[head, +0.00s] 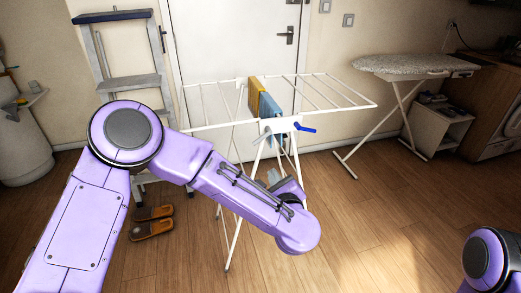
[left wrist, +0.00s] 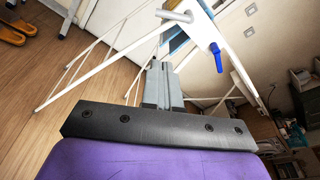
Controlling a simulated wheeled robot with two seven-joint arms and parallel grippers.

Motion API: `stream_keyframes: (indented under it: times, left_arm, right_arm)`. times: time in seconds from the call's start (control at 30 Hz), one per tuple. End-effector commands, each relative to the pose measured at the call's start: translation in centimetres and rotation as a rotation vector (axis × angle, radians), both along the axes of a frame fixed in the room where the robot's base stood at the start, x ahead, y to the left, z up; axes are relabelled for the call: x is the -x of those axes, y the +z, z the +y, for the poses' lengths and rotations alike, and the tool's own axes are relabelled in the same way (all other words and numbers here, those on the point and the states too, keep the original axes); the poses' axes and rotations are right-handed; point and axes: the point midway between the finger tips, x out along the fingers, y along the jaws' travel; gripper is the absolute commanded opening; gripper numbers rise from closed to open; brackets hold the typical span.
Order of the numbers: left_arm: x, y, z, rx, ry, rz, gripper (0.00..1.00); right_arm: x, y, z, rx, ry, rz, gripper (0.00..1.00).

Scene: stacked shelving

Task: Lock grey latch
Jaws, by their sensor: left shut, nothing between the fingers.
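The white drying rack (head: 352,104) stands in the middle of the head view. A grey latch (head: 268,131) sits on the left of its near end plate, and a blue latch (head: 306,129) points right from the same plate. In the left wrist view the grey latch (left wrist: 176,16) is at the top and the blue latch (left wrist: 216,56) is to its right. My left gripper (left wrist: 160,68) is shut and empty, apart from the grey latch in that picture. In the head view the left gripper (head: 273,178) is partly hidden by my arm, below the latch plate. My right gripper is out of view.
Yellow (head: 254,98) and blue (head: 270,106) cloths hang on the rack. A step ladder (head: 128,82) and orange slippers (head: 152,222) are at left. An ironing board (head: 412,67) stands at right. The near floor right of centre is clear.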

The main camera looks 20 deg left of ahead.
Motion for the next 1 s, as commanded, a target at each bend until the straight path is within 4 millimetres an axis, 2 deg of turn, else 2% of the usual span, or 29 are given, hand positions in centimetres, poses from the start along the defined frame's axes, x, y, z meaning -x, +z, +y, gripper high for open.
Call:
stream_keyframes:
  times: [0.47,0.5,0.7,1.0]
  left_arm:
    - [-8.4,-1.6,4.8,-0.007,0.001,0.006,0.00]
    - [-8.7,-0.7,5.3,-0.007,0.001,0.004,0.00]
    - [-9.9,0.1,7.1,-0.008,-0.001,0.006,0.00]
    - [-10.2,0.1,7.3,-0.009,-0.002,0.007,0.00]
  right_arm:
    - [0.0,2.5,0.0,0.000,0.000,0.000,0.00]
    - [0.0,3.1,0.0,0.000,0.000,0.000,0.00]
    - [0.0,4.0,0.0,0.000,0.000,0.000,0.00]
    - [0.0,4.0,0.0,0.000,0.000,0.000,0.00]
